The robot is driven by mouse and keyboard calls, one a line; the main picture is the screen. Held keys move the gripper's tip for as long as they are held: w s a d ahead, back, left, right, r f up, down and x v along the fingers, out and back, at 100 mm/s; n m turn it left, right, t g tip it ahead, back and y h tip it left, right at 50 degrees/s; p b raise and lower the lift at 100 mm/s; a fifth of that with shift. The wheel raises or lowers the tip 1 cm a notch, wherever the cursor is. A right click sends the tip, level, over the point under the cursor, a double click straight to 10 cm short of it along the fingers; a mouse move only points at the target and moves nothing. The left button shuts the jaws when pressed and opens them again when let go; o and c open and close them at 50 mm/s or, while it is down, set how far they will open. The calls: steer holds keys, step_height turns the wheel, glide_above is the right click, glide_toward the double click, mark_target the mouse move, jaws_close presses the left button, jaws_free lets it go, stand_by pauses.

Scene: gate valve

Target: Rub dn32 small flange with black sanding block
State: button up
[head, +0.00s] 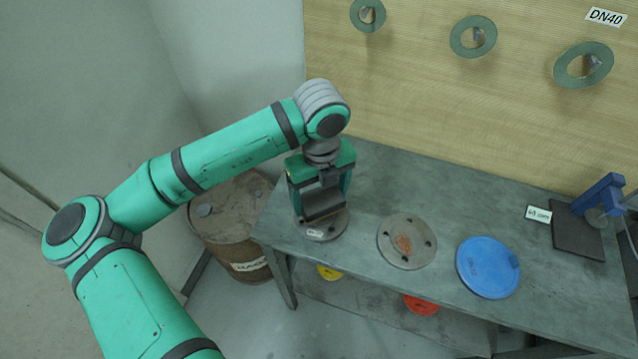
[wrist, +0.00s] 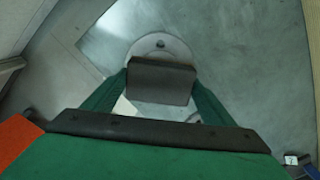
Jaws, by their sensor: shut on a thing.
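The black sanding block (head: 324,206) is held between the green fingers of my gripper (head: 320,196). It also shows in the wrist view (wrist: 161,82), crosswise between the fingers. Below it is a small round grey flange (head: 333,229) with bolt holes and a white tag, at the left end of the bench. The block hides much of this flange, whose far rim and a hole show in the wrist view (wrist: 160,45). The tag is too small to read. I cannot tell whether the block touches the flange face.
A larger grey flange (head: 391,232) with a rusty patch and a blue disc (head: 484,278) lie to the right on the bench (head: 375,180). A blue clamp (head: 598,194) and black pad (head: 577,238) stand at far right. A rusty drum (head: 228,225) is left. Green gaskets (head: 459,38) hang behind.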

steer(key=shift+w+r, duration=0.2)
steer(key=shift+r, duration=1.05)
steer(key=shift+s+r, duration=0.25)
steer(key=shift+r, duration=0.95)
